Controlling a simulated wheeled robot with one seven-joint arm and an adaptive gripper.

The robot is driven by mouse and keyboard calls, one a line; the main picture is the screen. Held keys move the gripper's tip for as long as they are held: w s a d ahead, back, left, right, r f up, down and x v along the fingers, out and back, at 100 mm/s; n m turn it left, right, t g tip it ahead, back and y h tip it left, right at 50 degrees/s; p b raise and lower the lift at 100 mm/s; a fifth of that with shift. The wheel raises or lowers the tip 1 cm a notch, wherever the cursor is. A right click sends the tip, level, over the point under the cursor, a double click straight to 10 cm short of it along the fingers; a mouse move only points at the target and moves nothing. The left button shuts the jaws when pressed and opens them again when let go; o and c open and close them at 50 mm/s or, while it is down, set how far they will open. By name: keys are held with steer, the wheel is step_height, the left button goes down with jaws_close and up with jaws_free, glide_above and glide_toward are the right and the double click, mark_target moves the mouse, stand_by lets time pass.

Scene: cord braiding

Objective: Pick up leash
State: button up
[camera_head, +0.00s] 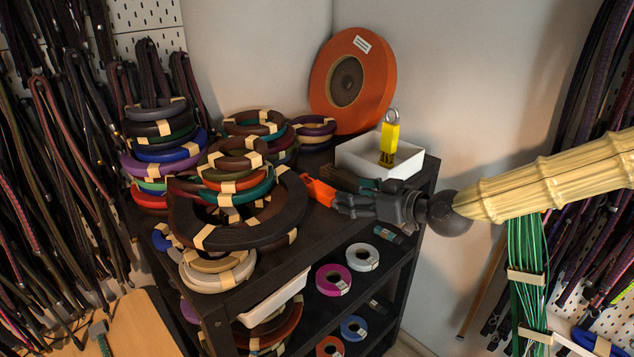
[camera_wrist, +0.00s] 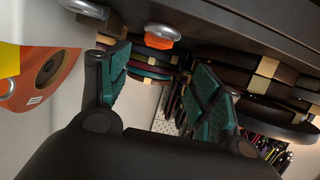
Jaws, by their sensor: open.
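Coiled leashes or cords in many colours, bound with tan bands, lie stacked on the dark shelf top. A large dark brown coil (camera_head: 240,230) is at the front of the stack, right of the other front coils. My gripper (camera_head: 350,197) is open, over the right part of the shelf top, between the coils and a white tray. In the wrist view the two green-padded fingers (camera_wrist: 160,85) are apart with nothing between them. An orange piece (camera_head: 319,191) shows just beyond the fingertips. An orange piece with a grey round end (camera_wrist: 160,40) shows in the wrist view. Which item is the leash is unclear.
The white tray (camera_head: 353,160) holds a yellow tag (camera_head: 389,138) with a metal ring. A big orange reel (camera_head: 376,85) leans on the wall. Many cords (camera_head: 60,130) hang at left, and a green bundle (camera_head: 527,250) hangs at right. Tape rolls sit on lower shelves.

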mark_target(324, 188)
steer(key=w, duration=0.2)
steer(key=shift+w+a+f, duration=0.2)
steer(key=shift+w+f, duration=0.15)
steer(key=shift+w+a+p, duration=0.1)
steer(key=shift+a+p, duration=0.25)
steer(key=shift+p, duration=0.05)
steer(key=shift+a, duration=0.3)
steer(key=p+x, duration=0.1)
steer(key=x, duration=0.2)
steer(key=shift+w+f, duration=0.15)
steer(key=shift+a+p, duration=0.2)
steer(key=shift+p, duration=0.15)
steer(key=shift+f+p+x, duration=0.15)
steer(key=shift+p+x, duration=0.5)
steer(key=shift+x, duration=0.55)
steer(key=shift+f+p+x, duration=0.15)
steer(key=shift+p+x, duration=0.5)
steer(key=shift+x, duration=0.55)
steer(key=shift+d, duration=0.1)
